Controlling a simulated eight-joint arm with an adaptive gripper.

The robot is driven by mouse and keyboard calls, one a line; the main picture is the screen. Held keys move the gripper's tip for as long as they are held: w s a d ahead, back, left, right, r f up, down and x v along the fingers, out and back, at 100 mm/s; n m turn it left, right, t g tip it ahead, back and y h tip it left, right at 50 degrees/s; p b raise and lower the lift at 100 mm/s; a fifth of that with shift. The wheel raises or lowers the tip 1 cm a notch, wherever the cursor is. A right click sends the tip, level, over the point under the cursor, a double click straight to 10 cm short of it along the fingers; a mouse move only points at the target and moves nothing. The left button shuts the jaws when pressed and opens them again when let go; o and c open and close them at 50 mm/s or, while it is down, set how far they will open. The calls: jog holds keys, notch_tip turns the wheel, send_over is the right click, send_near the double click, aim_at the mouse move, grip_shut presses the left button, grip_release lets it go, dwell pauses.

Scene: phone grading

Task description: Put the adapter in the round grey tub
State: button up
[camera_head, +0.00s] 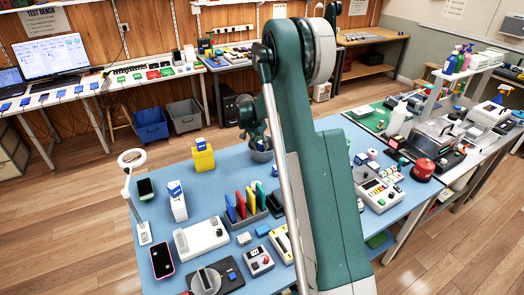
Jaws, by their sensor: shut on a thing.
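My gripper (252,132) is small in the view, at the back of the blue table, just left of my green arm. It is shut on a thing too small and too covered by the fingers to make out. I cannot pick out the adapter for certain. The round grey tub (262,155) stands on the table directly below my gripper in the picture. My arm hides part of its right side, and its inside is not clear. I cannot tell how far above the rim the fingers are.
A yellow block (204,159) with a blue-and-white item on top stands left of the tub. A dark rack (245,222) of coloured cards is in front. A white ring lamp (132,160) stands at the left. My arm hides the table's middle right.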

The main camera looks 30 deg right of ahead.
aim_at(262, 149)
jog(key=shift+f, duration=1.9)
jog(key=shift+f+b, duration=0.15)
jog(key=shift+b, duration=0.2)
jog(key=o, duration=0.8)
jog(key=p+v, duration=0.1)
jog(key=v, duration=1.1)
jog(key=shift+a+r, duration=0.1)
jog(key=shift+r, duration=0.15)
